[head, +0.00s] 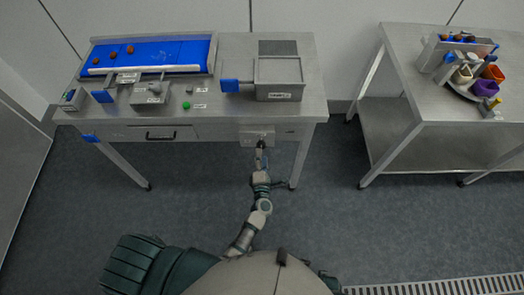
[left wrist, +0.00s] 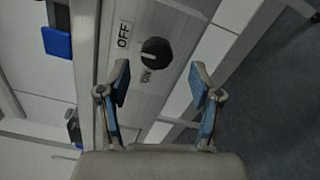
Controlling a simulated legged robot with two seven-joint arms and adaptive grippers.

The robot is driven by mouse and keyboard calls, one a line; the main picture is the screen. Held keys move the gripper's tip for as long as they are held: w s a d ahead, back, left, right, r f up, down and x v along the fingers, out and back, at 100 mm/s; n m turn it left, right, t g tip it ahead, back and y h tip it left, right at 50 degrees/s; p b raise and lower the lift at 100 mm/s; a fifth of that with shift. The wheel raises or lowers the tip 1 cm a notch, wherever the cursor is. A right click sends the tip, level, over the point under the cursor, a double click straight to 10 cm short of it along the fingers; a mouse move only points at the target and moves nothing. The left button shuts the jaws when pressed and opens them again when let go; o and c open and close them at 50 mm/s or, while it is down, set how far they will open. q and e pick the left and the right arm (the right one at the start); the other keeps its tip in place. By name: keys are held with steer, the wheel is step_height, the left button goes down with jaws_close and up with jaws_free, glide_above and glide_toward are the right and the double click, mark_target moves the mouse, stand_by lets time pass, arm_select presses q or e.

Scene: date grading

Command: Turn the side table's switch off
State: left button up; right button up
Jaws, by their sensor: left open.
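The switch is a round black knob (left wrist: 155,53) on a grey metal panel, between an OFF label (left wrist: 124,35) and an ON label (left wrist: 146,76). A light mark shows on the knob, but I cannot tell for sure which label it points to. In the head view the switch panel (head: 257,135) is on the front of the steel table (head: 225,115) with the blue belt. My left gripper (head: 261,158) is just in front of the panel. In the left wrist view its open, empty fingers (left wrist: 161,80) are apart, with the knob beyond them. My right gripper is not in view.
The table bears a blue conveyor (head: 190,52) with several brown dates, a metal box (head: 278,92) with a blue tab, and a green button (head: 186,105). A drawer handle (head: 160,135) is left of the panel. A second steel table (head: 405,90) with cups stands right, with open floor between.

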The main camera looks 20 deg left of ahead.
arm_select(q)
steer(key=v, duration=0.8)
steer(key=shift+s+d, duration=0.2)
steer(key=shift+s, duration=0.05)
